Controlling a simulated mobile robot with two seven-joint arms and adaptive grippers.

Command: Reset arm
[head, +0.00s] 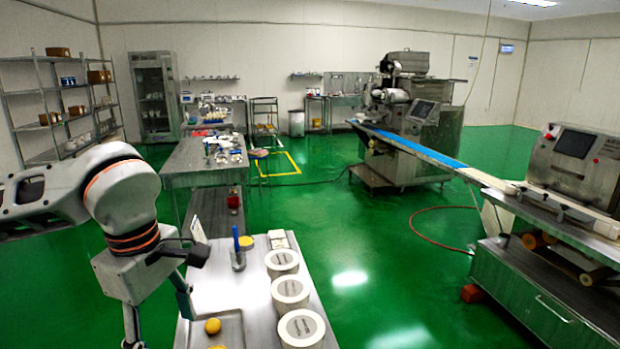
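My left arm comes in from the left edge of the head view and bends down at the near left. My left gripper (161,325) points down beside the left side of the near steel table (255,322). Its two fingers stand apart and nothing shows between them. The lower end of one finger is close to the picture's bottom edge. My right arm and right gripper are not in view.
Three white round tubs (290,290) line the near table's right side. A yellow ball (212,326) and a blue-handled tool in a holder (238,260) are near the gripper. A conveyor machine (415,115) stands behind. Green floor (330,220) is open between.

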